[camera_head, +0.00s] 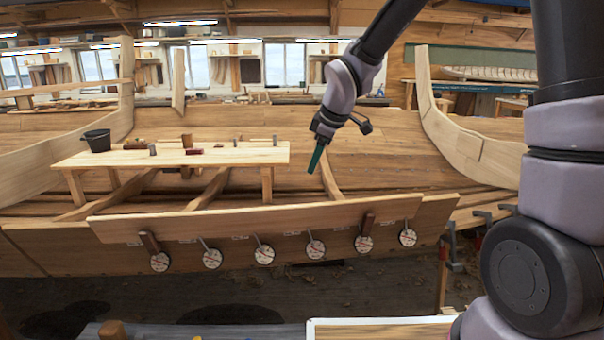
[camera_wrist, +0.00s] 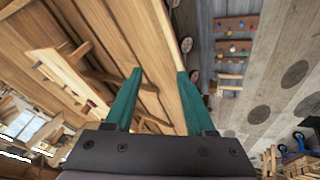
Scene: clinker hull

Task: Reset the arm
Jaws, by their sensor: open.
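My gripper (camera_wrist: 160,90) is open and empty, with its two green fingers spread apart in the wrist view. In the head view, my gripper (camera_head: 315,160) hangs from the bent arm above the wooden hull, to the right of the bench. Its fingers point down there and touch nothing that I can see. My arm reaches in from the upper right of the head view.
A wooden bench (camera_head: 225,157) bears a dark bucket (camera_head: 98,140) and several small blocks. A plank (camera_head: 290,217) with several round white tags (camera_head: 264,254) runs across the hull's near side. Clamps (camera_head: 452,250) stand at the right.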

